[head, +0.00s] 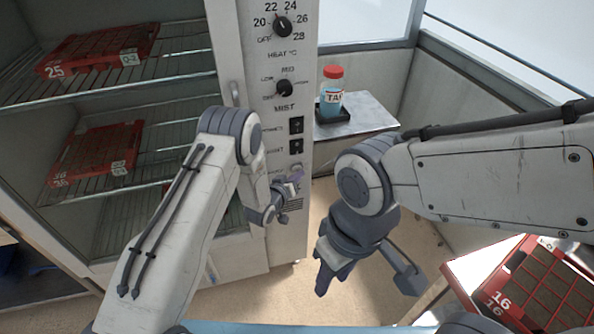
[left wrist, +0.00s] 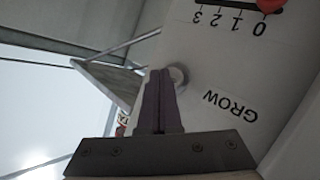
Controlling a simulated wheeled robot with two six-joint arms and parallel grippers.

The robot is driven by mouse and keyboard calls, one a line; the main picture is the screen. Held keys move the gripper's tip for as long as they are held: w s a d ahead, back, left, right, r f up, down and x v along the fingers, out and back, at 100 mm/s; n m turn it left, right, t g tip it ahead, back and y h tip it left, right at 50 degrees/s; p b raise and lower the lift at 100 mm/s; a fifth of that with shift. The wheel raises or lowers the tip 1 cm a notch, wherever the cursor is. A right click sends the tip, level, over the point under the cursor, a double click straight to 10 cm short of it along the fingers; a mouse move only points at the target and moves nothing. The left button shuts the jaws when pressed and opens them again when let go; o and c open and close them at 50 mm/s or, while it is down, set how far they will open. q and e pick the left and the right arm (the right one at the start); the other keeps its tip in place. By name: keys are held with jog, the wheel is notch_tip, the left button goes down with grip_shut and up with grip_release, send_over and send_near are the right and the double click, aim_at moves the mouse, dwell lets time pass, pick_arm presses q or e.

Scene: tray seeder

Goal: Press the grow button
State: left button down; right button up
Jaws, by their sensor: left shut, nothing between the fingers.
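The grow button (left wrist: 178,74) is a small round pale button on the white control panel (left wrist: 215,65), beside the upside-down GROW label (left wrist: 230,104) in the left wrist view. My left gripper (left wrist: 160,73) is shut and empty. Its purple fingertips point at the panel and overlap the button's edge in that view; I cannot tell whether they touch it. In the head view my left gripper (head: 296,178) is at the lower part of the panel, and the label there is mostly hidden. My right gripper (head: 368,286) is open and empty, away from the panel.
Heat and mist knobs (head: 284,88) and two black switches (head: 296,125) sit higher on the panel. A red-capped bottle (head: 331,92) stands on a side table right of it. Red trays (head: 110,152) lie on wire shelves at left. Another red tray (head: 500,290) is lower right.

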pick_arm(q)
jog(key=shift+w+a+b, duration=0.2)
jog(key=shift+w+b, duration=0.1)
jog(key=shift+w, duration=0.2)
dwell(0.5)
jog(key=shift+s, duration=0.15)
jog(key=shift+s+d, duration=0.3)
jog(key=shift+s, duration=0.45)
jog(key=shift+s+p, duration=0.1)
jog(key=shift+p, duration=0.2)
jog(key=s, duration=0.1)
jog(key=s+d, duration=0.1)
jog(key=s, duration=0.1)
jog(key=s+p, duration=0.1)
jog(key=shift+s+d, duration=0.3)
jog(key=shift+r, duration=0.15)
